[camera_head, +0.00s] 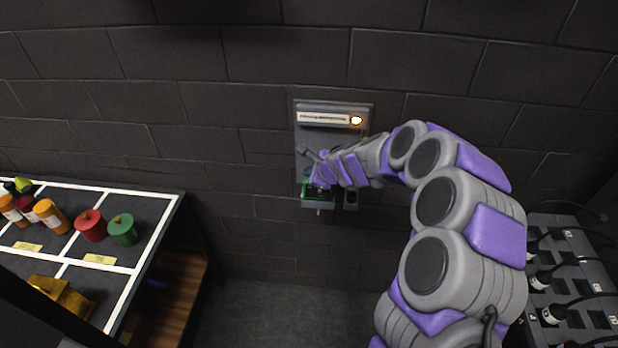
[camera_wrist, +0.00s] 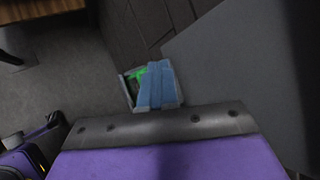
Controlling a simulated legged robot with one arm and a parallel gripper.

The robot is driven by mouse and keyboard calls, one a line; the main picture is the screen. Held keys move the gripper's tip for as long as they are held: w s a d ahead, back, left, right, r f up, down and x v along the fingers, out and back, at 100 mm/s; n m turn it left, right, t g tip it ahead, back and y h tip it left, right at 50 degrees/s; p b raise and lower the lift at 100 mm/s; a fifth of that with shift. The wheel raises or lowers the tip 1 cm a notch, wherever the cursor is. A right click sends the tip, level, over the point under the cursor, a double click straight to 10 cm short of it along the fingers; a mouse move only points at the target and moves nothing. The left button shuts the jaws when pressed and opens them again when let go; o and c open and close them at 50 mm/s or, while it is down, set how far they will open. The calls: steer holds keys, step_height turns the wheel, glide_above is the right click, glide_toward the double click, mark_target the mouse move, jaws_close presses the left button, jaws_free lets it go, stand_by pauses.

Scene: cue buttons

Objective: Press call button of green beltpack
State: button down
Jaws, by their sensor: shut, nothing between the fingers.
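The green beltpack (camera_head: 318,202) is a small dark box with green on it, low on the grey wall panel. My gripper (camera_head: 316,186) is right over it in the head view and hides much of its top. The call button cannot be made out, and I cannot tell whether the fingertips touch the beltpack.
The grey wall panel (camera_head: 334,138) carries a label strip and a lit lamp (camera_head: 356,120). Another small dark unit (camera_head: 351,199) is right of the beltpack. A table (camera_head: 158,232) with colored items stands left. A rack with cables (camera_head: 575,265) stands right.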

steer(key=shift+r+p, duration=0.75)
steer(key=shift+p, duration=0.05)
steer(key=shift+r, duration=0.1)
step_height(320, 180, up, 5)
steer(key=p, duration=0.5)
stand_by(0.7)
